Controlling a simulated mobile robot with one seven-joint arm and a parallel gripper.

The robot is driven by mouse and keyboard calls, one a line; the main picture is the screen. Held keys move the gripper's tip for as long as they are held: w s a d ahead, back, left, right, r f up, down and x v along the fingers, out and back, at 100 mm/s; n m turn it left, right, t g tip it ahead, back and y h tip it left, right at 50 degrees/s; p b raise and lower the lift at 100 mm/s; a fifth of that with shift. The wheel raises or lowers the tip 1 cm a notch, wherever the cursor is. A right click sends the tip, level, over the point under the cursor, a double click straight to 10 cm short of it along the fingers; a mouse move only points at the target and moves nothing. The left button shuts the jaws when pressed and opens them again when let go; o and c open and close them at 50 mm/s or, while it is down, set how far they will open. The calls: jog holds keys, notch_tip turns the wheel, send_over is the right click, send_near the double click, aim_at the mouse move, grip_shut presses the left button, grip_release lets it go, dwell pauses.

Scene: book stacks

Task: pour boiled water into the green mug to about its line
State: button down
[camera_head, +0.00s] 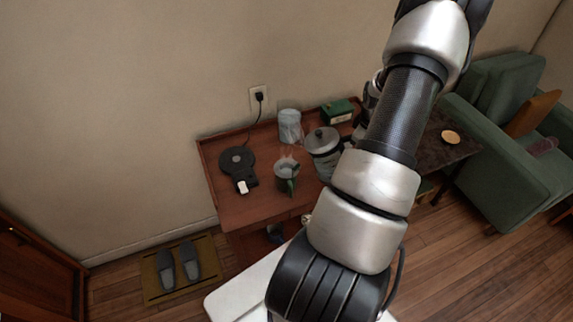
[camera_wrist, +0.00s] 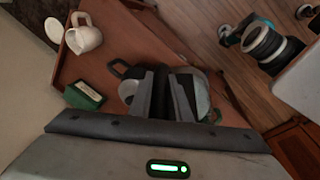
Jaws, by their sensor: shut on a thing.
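In the head view, the green mug (camera_head: 287,171) stands on the red-brown table, its green handle toward me, with faint steam above it. The glass kettle (camera_head: 323,142) with a grey lid is just right of and behind the mug. Its right side and handle are hidden behind my arm. In the wrist view, my gripper (camera_wrist: 170,95) is shut at the kettle (camera_wrist: 202,96), whose body shows around the fingers. I cannot tell whether the kettle is tilted or touches the table. The mug's line and water level are too small to see.
The black kettle base (camera_head: 238,163) is left on the table (camera_head: 236,208), its cord running to a wall outlet (camera_head: 259,98). A pale jug (camera_head: 290,126) and green box (camera_head: 337,111) stand behind. A green armchair (camera_head: 495,120) is at right; slippers (camera_head: 178,268) lie on the floor.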

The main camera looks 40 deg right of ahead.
jog(key=shift+s+d+f, duration=0.15)
jog(key=shift+d+f, duration=0.1)
jog(key=shift+s+d+f+t+y, duration=0.4)
jog(key=shift+d+t+y, duration=0.1)
jog(key=shift+t+y, duration=0.3)
jog(key=shift+d+f+t+y+b, duration=0.15)
jog(key=shift+f+t+y+b, duration=0.5)
jog(key=shift+f, duration=0.55)
jog(key=shift+r+p, duration=0.55)
jog(key=shift+r, duration=1.9)
